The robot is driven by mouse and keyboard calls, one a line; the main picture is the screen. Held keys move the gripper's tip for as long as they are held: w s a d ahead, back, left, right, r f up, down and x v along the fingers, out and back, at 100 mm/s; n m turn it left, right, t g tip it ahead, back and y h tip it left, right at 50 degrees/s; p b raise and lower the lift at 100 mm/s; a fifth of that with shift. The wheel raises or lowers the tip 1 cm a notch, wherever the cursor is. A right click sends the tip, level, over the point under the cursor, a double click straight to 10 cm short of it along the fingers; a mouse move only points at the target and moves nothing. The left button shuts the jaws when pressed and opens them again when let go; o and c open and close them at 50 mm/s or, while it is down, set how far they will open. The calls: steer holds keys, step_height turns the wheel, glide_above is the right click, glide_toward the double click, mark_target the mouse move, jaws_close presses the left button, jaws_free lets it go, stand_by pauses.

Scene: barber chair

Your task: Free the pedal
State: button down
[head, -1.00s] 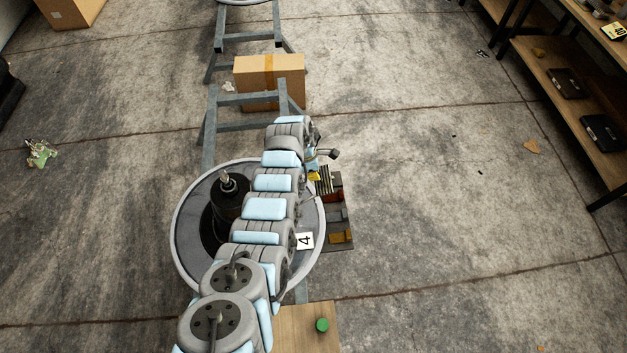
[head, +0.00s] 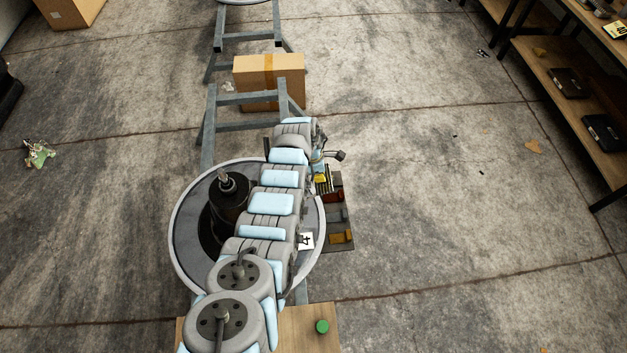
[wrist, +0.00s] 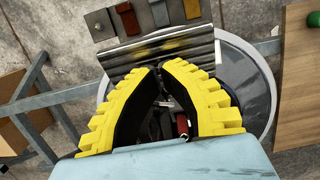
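My gripper (wrist: 159,68) has yellow ribbed fingers with dark inner pads. Its fingertips come together in the wrist view, in front of a bent metal plate (wrist: 195,47) with a worn yellow mark. I cannot make out anything pinched between the tips. In the head view my gripper (head: 320,179) is mostly hidden by my arm, at the right rim of the round grey chair base (head: 186,250). A small red part (wrist: 182,125) shows between the fingers, lower down. I cannot identify the pedal for certain.
A dark tray with coloured blocks (head: 341,237) lies right of the base. A black cylinder (head: 229,205) stands on the base. A wooden board (head: 305,340) with a green knob (head: 322,326) is in front. A cardboard box (head: 270,75) is behind.

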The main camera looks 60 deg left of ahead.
mark_target(327, 177)
steer(key=shift+w+d+f+b, duration=0.2)
steer(key=shift+w+f+b, duration=0.3)
steer(key=shift+f+b, duration=0.35)
steer(key=shift+w+d+f+b, duration=0.25)
steer(key=shift+w+f+b, duration=0.3)
steer(key=shift+f+b, duration=0.35)
steer(key=shift+w+d+f+b, duration=0.2)
steer(key=shift+w+f+b, duration=0.3)
steer(key=shift+f+b, duration=0.35)
steer(key=shift+s+a+r+p, duration=0.1)
steer(key=shift+s+r+p, duration=0.1)
steer(key=shift+r+p, duration=0.65)
steer(key=s+r+p, duration=0.1)
steer(key=p, duration=0.1)
steer(key=r+p, duration=0.2)
steer(key=s+a+r+p, duration=0.1)
steer(key=p, duration=0.1)
steer(key=shift+s+r, duration=0.35)
steer(key=shift+r, duration=0.05)
